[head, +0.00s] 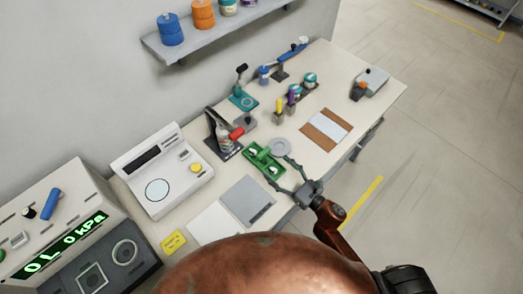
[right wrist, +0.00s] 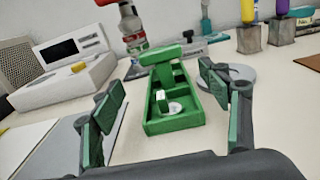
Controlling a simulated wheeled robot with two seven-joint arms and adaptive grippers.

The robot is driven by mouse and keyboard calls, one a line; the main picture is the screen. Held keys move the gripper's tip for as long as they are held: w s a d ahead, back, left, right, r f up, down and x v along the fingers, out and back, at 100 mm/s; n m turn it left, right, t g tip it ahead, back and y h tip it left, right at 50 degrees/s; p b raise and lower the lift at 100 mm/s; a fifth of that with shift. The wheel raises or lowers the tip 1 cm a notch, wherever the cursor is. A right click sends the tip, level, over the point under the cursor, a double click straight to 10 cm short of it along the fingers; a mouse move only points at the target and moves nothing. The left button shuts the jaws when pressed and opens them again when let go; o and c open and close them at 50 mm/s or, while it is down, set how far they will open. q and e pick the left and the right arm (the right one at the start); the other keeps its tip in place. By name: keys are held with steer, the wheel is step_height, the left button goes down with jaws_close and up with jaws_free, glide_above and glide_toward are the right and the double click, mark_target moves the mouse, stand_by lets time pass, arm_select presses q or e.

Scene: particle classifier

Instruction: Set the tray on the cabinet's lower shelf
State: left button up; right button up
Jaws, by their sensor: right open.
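A small green tray (head: 262,160) with a raised bar at its far end lies on the pale workbench. It holds small white pieces; in the right wrist view the tray (right wrist: 172,125) shows straight ahead. My right gripper (head: 280,171) comes in from the bench's front edge. Its fingers are spread wide with the near end of the tray between and ahead of them, and it grips nothing. My left gripper is not in view. I cannot make out the cabinet's lower shelf.
A white scale (head: 160,170) stands left of the tray, with a grey plate (head: 247,201) nearer the front. A brown-and-white mat (head: 326,129) lies farther right.

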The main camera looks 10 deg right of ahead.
mark_target(266, 155)
steer(key=x, duration=0.4)
steer(key=shift+w+r, duration=0.3)
steer(key=x, duration=0.2)
steer(key=shift+w+a+p, duration=0.15)
steer(key=shift+w+p, duration=0.1)
steer(key=shift+p, duration=0.1)
steer(key=shift+w+a, duration=0.35)
steer(key=shift+w, duration=0.1)
steer(key=c, duration=1.4)
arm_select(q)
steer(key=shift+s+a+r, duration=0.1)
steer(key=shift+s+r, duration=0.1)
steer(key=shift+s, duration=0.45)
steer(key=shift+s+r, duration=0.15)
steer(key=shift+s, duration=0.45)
arm_select(e)
steer(key=shift+c, duration=1.2)
steer(key=shift+r, duration=0.1)
